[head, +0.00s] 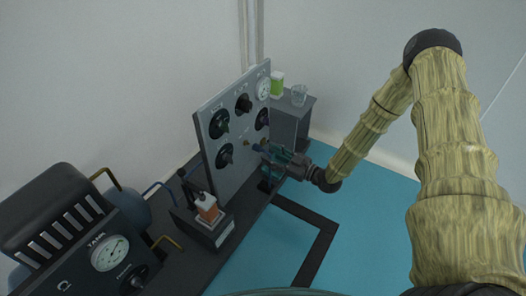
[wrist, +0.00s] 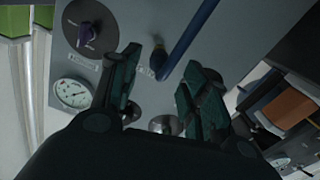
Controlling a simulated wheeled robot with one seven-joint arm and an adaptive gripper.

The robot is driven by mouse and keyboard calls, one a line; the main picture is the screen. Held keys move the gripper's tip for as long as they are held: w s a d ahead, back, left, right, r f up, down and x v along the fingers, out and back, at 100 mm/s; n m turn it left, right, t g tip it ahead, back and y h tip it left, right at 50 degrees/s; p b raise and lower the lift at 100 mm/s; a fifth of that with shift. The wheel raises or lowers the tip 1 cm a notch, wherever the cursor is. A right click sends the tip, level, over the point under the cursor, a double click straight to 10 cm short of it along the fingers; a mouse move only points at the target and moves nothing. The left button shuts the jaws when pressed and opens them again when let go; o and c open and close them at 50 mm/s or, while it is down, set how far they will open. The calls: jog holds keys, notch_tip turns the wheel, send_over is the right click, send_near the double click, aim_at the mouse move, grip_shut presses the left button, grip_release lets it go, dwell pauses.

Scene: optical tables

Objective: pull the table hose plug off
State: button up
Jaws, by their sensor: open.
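A grey upright panel (head: 232,125) carries dark knobs, a gauge and small fittings. My gripper (head: 265,151) is at the panel's lower right, its fingers pointing at the panel face. In the wrist view my gripper (wrist: 162,58) is open, with one finger on each side of a small dark fitting (wrist: 158,60). A blue hose (wrist: 190,38) runs from the upper right down to a spot between the fingers, close to that fitting. I cannot tell which part is the plug's grip, or whether the fingers touch it.
A knob (wrist: 88,32) and a gauge (wrist: 73,93) sit left of the fingers. A box with an orange-brown block (head: 207,208) stands before the panel. A tank unit (head: 110,252) is at lower left. A grey cabinet (head: 290,122) bears a glass and a green-labelled container.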

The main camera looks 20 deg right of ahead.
jog(key=v, duration=0.6)
jog(key=shift+s, duration=0.15)
dwell(0.3)
jog(key=s+a+f+m+g+h+p, duration=0.6)
jog(key=s+a+f, duration=0.35)
jog(key=s, duration=0.45)
jog(key=s+r+m+g+h+p, duration=0.1)
jog(key=s+m+g+h+p, duration=0.2)
jog(key=s, duration=0.8)
jog(key=s+r+m+g+h+p, duration=0.15)
jog(key=s+g, duration=0.35)
jog(key=s, duration=0.7)
notch_tip(320, 180, up, 37)
jog(key=p, duration=3.6)
jog(key=shift+w+d, duration=0.15)
jog(key=shift+d, duration=0.1)
jog(key=shift+f+h, duration=0.1)
jog(key=shift+h, duration=0.15)
